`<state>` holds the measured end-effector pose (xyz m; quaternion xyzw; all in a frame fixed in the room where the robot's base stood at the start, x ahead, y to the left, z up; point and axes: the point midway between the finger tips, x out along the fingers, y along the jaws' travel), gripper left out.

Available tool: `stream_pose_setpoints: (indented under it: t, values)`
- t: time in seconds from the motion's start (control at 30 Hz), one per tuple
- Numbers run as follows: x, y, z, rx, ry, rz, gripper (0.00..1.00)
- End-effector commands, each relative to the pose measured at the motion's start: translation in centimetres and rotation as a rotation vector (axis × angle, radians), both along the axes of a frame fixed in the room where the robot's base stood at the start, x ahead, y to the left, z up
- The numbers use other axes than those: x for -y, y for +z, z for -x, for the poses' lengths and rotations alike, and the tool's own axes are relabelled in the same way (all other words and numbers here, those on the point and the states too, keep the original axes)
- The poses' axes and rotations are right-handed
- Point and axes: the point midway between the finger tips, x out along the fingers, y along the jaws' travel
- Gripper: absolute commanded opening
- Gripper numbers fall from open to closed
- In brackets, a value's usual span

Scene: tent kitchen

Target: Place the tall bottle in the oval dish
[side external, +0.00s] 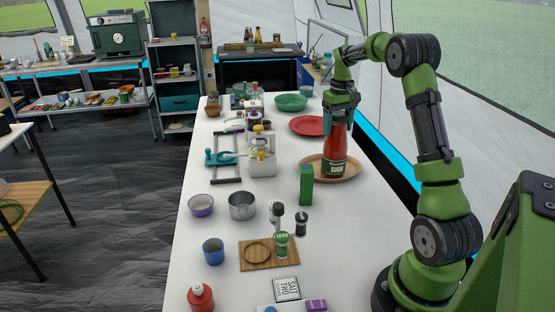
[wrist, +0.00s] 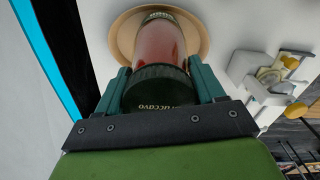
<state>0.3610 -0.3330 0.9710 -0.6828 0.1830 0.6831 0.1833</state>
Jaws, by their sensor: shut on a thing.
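The tall bottle (side external: 334,155) is red with a dark green label low down and a dark cap. My gripper (side external: 340,112) is shut on its top end from above and holds it upright. In the wrist view, the fingers of my gripper (wrist: 160,82) sit on both sides of the dark cap, and the red body of the bottle (wrist: 160,45) points away. The tan oval dish (side external: 352,172) lies under the bottle, and its rim shows around the bottle's base in the wrist view (wrist: 119,38). The base is over the dish's inside; I cannot tell whether it touches.
A green box (side external: 306,184) stands close in front of the dish. A red plate (side external: 307,125) and a green bowl (side external: 291,102) lie behind it. A white device (side external: 262,155) stands to the left. Bare white tabletop lies at the front right.

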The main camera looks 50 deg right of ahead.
Motion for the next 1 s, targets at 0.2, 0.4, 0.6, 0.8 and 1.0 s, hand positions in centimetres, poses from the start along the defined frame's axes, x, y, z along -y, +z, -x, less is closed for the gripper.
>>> stream_pose_setpoints:
  t: [0.2,0.4,0.6,0.8,1.0]
  values:
    - [0.1,0.1,-0.1,0.005,0.0,0.004,0.0]
    - [0.0,-0.3,0.0,0.0,0.001,0.0,0.85]
    - [0.0,-0.3,0.0,0.0,0.001,0.0,0.94]
    - [0.0,0.1,0.0,0.002,0.0,0.001,0.94]
    - [0.0,3.1,-0.1,0.005,0.0,0.004,0.94]
